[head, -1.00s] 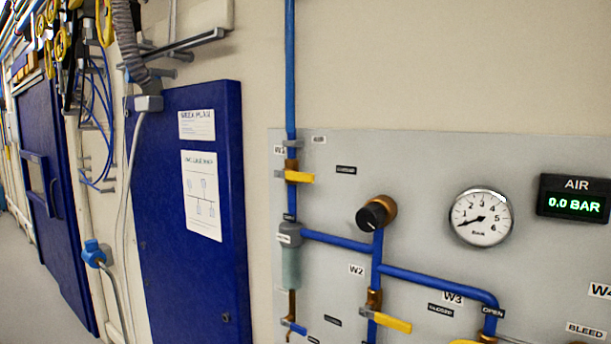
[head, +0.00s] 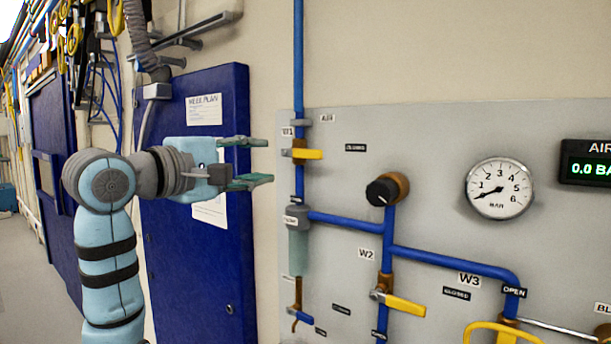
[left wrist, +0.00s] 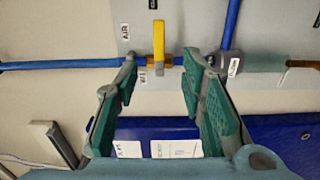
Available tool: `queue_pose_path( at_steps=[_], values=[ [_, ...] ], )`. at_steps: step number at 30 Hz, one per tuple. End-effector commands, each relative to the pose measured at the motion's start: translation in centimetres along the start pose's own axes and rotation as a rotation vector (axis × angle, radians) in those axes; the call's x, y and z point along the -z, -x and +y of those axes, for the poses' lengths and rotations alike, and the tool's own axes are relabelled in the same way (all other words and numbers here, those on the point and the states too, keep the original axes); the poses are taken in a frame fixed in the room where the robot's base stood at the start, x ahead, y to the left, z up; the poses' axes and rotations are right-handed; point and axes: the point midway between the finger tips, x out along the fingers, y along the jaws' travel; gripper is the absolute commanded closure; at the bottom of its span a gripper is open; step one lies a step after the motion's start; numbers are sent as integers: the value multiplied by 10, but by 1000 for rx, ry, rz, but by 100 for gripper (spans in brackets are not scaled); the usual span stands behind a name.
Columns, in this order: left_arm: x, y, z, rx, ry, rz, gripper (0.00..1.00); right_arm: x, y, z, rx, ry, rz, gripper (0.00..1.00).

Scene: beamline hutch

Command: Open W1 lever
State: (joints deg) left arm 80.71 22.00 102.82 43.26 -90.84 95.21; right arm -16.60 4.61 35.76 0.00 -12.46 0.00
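The W1 lever (head: 308,154) is a yellow handle on a brass valve in the vertical blue pipe at the panel's left side. It points right, across the pipe, with a "CLOSED" label to its right. My left gripper (head: 262,161) is open and empty, just left of the valve, fingers pointing right, one above the other. In the left wrist view the yellow W1 lever (left wrist: 159,40) stands upright beyond the fingertips, roughly centred between the two green-padded fingers (left wrist: 160,76). The lever appears apart from both fingers. My right gripper is not in view.
The W2 lever (head: 405,305), a black knob (head: 381,191), a round gauge (head: 499,188) and blue pipes share the grey panel (head: 440,130). The gauge needle is near 1; the air display (head: 595,172) is partly cut off. A blue door (head: 185,270) stands behind my left arm.

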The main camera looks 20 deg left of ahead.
Motion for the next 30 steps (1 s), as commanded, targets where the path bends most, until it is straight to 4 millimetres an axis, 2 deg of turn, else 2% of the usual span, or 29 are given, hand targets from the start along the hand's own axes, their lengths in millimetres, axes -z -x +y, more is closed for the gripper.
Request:
queue_pose_path(
  at_steps=[2, 4, 12, 18, 22, 28, 29, 30],
  values=[
    [-3, -4, 6, -4, 5, -6, 63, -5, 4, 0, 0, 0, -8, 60],
    [-3, -17, 6, -1, 9, -7, 63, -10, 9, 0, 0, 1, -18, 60],
    [-3, -94, 8, 1, 8, -6, 63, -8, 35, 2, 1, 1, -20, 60],
    [-2, -131, 7, -1, 6, -4, 63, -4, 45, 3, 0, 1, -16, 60],
    [-2, -139, 6, -3, 3, -1, 63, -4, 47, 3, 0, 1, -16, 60],
    [-2, -140, 4, -3, 3, -1, 63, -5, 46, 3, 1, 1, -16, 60],
    [-2, -140, 4, -3, 3, -1, 65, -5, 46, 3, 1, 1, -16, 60],
    [-2, -140, 4, -3, 3, -1, 71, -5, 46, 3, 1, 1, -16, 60]
  ],
)
